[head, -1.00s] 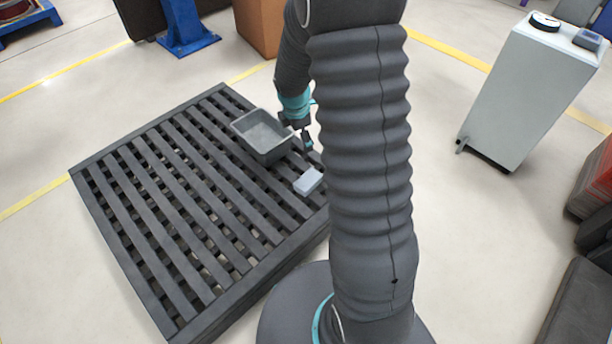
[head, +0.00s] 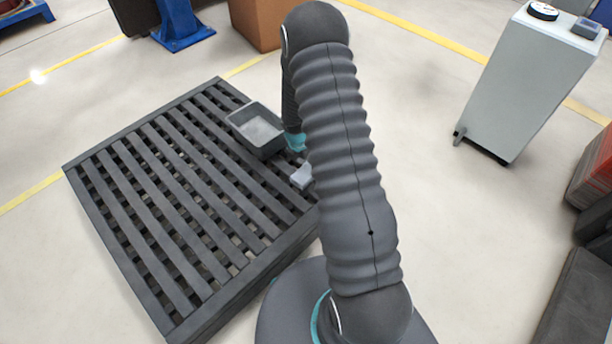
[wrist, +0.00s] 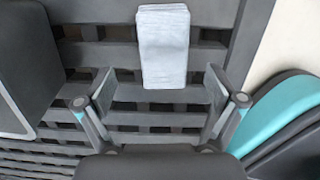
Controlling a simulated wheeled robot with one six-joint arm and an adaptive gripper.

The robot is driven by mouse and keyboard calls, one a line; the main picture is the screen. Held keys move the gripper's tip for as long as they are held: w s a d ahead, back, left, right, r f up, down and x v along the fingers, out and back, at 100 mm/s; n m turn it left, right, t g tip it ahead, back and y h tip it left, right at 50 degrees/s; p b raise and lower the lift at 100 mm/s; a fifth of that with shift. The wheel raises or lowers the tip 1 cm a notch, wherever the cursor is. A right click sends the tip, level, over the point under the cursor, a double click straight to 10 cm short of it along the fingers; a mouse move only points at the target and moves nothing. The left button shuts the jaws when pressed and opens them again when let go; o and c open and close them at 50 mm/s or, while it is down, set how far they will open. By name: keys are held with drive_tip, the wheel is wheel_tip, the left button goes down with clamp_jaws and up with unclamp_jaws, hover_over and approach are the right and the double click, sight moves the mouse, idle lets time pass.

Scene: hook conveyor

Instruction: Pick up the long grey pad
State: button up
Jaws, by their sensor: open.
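The long grey pad (wrist: 163,46) is a pale grey block lying flat on the slatted pallet (wrist: 220,15). In the wrist view it is at the top centre, its long side running up the picture. In the head view the pad (head: 301,176) lies near the pallet's right edge, partly hidden by my arm. My gripper (wrist: 160,98) is open and empty. In the wrist view its fingertips are on either side of the pad's near end, with a gap on each side. In the head view my arm hides the fingers.
A grey bin (head: 234,119) stands on the pallet beside the pad, and its side (wrist: 52,60) fills the left of the wrist view. Gaps run between the pallet's slats. A grey cabinet (head: 520,85) stands on the floor at the right. The pallet's left part is clear.

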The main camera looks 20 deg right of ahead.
sight(306, 172)
drive_tip(key=shift+d+f+b, duration=0.25)
drive_tip(key=shift+f+b, duration=0.05)
drive_tip(key=shift+f, duration=1.2)
drive_tip(key=shift+d+f+b, duration=0.2)
drive_tip(key=shift+f+b, duration=0.05)
drive_tip(key=shift+f, duration=1.2)
drive_tip(key=c, duration=1.2)
